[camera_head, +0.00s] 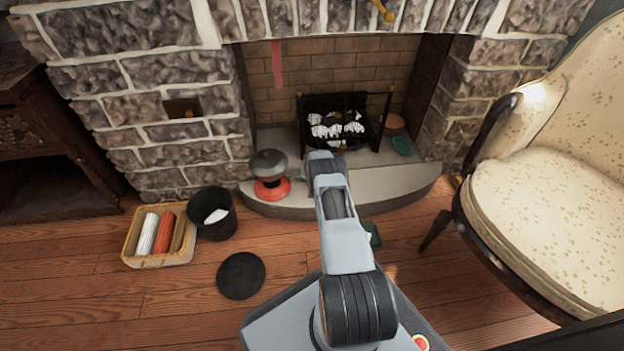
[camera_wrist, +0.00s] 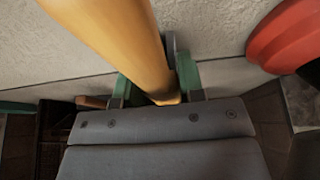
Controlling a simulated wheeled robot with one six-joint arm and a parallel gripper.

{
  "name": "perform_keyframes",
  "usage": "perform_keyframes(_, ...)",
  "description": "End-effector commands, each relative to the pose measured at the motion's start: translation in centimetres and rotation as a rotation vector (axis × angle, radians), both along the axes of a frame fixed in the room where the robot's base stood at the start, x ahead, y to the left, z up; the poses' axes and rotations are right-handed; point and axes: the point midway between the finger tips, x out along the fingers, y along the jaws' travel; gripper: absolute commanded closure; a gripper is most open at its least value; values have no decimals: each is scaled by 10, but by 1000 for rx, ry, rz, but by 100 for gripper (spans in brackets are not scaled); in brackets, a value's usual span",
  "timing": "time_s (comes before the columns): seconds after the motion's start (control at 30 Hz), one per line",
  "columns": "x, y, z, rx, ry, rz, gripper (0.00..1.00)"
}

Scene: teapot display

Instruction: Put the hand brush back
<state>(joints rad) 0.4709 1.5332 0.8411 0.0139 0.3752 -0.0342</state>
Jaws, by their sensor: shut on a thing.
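In the wrist view a thick, smooth yellow-orange wooden handle (camera_wrist: 115,38) runs from the top left down between the fingers of my gripper (camera_wrist: 156,86). I take it for the handle of the hand brush; no bristles show. The gripper is shut on it, one green-padded finger on each side. The pale hearth stone lies behind. In the head view my arm reaches over the hearth (camera_head: 395,188) toward the fireplace, and its links hide the gripper's fingers and most or all of the brush.
A red-based pot with a grey lid (camera_head: 270,175) stands on the hearth left of my arm. A black grate (camera_head: 347,120) stands behind. On the floor are a wicker basket (camera_head: 131,240), a black bucket (camera_head: 211,230) and a black disc (camera_head: 241,276). An armchair (camera_head: 545,205) stands right.

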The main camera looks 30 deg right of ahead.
Motion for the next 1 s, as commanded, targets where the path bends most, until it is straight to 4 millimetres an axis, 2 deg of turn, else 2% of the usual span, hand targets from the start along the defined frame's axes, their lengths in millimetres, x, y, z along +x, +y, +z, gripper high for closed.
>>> perform_keyframes(0.03, 0, 0, -2, 0, 1, 0, 83)
perform_keyframes(0.07, 0, 0, -2, 0, 1, 0, 62)
perform_keyframes(0.3, 0, 0, -2, 0, 1, 0, 39)
perform_keyframes(0.63, 0, 0, 4, 0, -1, 0, 39)
perform_keyframes(1.0, -22, 11, 68, 1, 1, 0, 39)
